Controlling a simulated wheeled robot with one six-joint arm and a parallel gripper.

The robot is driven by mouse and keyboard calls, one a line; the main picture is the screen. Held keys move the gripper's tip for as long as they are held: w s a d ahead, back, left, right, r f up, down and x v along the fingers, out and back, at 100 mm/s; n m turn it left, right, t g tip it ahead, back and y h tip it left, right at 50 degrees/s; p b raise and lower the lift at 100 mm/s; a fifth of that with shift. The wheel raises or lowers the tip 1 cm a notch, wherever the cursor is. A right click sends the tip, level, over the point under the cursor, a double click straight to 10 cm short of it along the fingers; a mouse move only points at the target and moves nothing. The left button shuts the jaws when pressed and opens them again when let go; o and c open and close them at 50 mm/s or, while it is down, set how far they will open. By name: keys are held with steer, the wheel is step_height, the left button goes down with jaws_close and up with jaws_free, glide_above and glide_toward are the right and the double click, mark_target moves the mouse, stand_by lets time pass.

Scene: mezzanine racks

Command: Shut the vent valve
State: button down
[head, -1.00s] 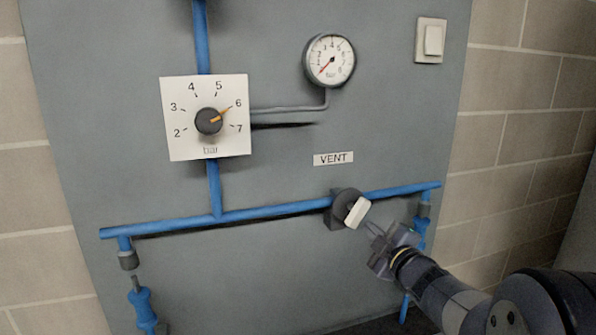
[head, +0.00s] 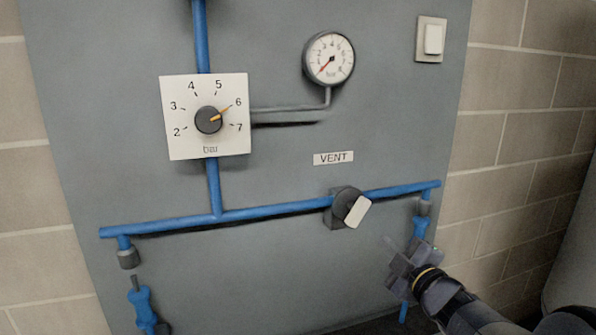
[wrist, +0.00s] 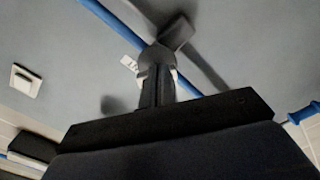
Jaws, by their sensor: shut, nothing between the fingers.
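The vent valve (head: 341,208) sits on the horizontal blue pipe, below the VENT label (head: 333,158). Its pale-faced handle (head: 357,211) tilts from lower left to upper right, steeply across the pipe in the head view. My gripper (head: 389,243) is to the lower right of the handle, apart from it, with its fingers together and empty. In the wrist view the shut fingers (wrist: 157,88) point towards the valve and cover part of it; the dark handle (wrist: 176,33) shows beyond them.
A blue pipe (head: 270,211) runs along the grey panel. A regulator dial (head: 209,120) points near 6. The gauge (head: 329,59) needle points to the low end. A blue hose fitting (head: 419,228) hangs close behind my gripper. A light switch (head: 432,40) is at upper right.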

mark_target(353, 208)
steer(key=w+r+p, duration=0.3)
steer(key=w+p, duration=0.3)
steer(key=p, duration=0.1)
steer(key=shift+w+d+r+p, duration=0.15)
steer(key=shift+w+d+p, duration=0.05)
steer(key=shift+w+p, duration=0.1)
stand_by(0.7)
steer(key=shift+s+a+b, duration=0.25)
steer(key=shift+a+b, duration=0.1)
steer(key=shift+a, duration=0.2)
stand_by(0.9)
steer(key=shift+s+a+f+b, duration=0.1)
steer(key=shift+a+f+b, duration=0.15)
steer(key=shift+f+b, duration=1)
steer(key=shift+s+a+f+b, duration=0.15)
steer(key=shift+a+b, duration=0.4)
steer(key=shift+b, duration=1.1)
